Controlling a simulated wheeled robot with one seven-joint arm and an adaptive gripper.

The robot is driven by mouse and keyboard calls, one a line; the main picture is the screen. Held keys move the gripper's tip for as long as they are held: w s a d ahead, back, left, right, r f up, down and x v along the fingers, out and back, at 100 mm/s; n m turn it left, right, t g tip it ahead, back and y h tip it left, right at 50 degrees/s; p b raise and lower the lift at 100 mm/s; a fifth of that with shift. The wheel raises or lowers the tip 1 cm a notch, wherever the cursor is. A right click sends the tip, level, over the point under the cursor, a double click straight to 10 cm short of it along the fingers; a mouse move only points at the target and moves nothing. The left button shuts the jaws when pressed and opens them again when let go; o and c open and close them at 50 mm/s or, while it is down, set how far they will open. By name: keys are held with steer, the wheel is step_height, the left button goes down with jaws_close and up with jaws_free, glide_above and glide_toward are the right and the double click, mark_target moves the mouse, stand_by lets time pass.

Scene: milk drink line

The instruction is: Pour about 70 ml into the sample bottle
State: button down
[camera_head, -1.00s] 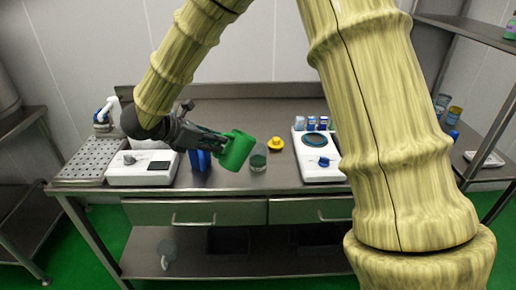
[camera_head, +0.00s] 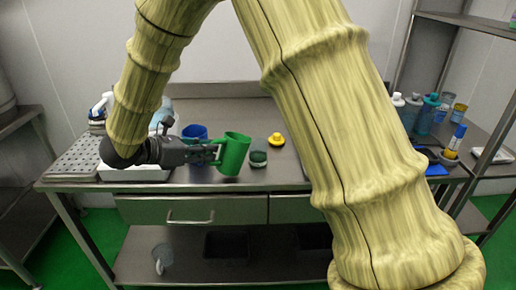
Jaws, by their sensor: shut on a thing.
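A green jug (camera_head: 234,154) is in my gripper (camera_head: 212,153), which is shut on it from the left. The jug is nearly upright, with a slight lean, and appears raised a little above the bench. A small clear bottle (camera_head: 258,157), which looks like the sample bottle, stands upright on the bench just right of the jug. It looks greenish inside, but its fill level is too small to tell. A yellow cap-like piece (camera_head: 276,140) lies behind and to the right of it.
A blue cup (camera_head: 195,132) stands behind my gripper. A perforated steel tray (camera_head: 72,161) is at the bench's left end. My arm hides much of the bench's right part. Bottles (camera_head: 428,115) stand at the far right. The bench's front edge (camera_head: 240,188) is clear.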

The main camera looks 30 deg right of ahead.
steer(key=a+f+h+b, duration=0.1)
steer(key=b, duration=0.2)
steer(key=a+f+h+b, duration=0.1)
steer(key=f+h+b, duration=0.1)
steer(key=b, duration=0.2)
steer(key=a+f+h+b, duration=0.1)
steer(key=b, duration=0.2)
steer(key=shift+s+f+h, duration=0.1)
steer(key=shift+f+h, duration=0.2)
steer(key=shift+f, duration=0.1)
steer(key=shift+a+b, duration=0.1)
steer(key=shift+b, duration=0.25)
